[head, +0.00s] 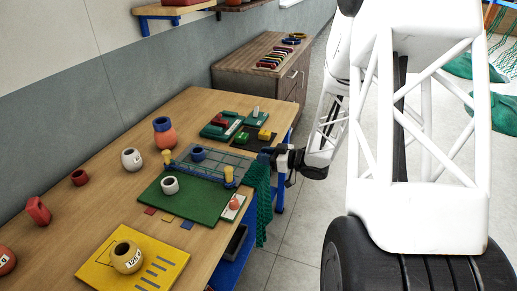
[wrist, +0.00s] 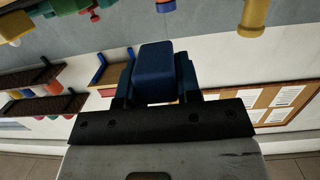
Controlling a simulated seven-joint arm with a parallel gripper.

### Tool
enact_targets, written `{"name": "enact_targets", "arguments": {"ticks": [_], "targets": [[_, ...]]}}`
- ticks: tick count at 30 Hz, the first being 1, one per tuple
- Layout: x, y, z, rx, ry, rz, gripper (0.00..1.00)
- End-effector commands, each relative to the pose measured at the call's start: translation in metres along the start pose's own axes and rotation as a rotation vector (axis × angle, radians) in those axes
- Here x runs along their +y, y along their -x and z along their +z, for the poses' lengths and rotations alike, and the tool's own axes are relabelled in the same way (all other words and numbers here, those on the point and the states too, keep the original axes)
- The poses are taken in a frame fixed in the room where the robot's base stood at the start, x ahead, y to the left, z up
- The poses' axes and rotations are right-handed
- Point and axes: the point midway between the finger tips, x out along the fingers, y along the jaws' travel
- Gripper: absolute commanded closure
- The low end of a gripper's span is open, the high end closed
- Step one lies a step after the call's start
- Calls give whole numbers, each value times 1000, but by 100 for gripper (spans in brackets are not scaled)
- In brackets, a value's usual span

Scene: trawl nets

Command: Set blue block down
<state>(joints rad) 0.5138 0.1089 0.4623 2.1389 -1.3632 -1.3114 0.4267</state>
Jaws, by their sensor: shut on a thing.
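My gripper (head: 282,157) is beside the table's right edge in the head view, level with the dark mat. In the wrist view my gripper (wrist: 155,84) is shut on a blue block (wrist: 154,70), which sits between the two dark blue fingers. In the head view the block is too small and dark to make out at the gripper's tip. The wrist view does not show the surface under the block. A dark mat (head: 243,145) with green and yellow blocks (head: 264,135) lies just left of the gripper.
A green net (head: 262,195) hangs over the table's edge. A green tray (head: 218,126) is behind the mat. A yellow board (head: 150,281) lies in front. Bare wood shows at the table's back left.

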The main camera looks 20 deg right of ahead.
Motion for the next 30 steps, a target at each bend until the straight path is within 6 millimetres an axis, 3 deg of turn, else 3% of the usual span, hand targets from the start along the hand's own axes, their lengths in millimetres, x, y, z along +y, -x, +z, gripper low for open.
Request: {"name": "enact_targets", "arguments": {"ticks": [19,30], "targets": [[-3,6,4,0,4,-25,92],[34,-18,5,0,3,-25,92]]}}
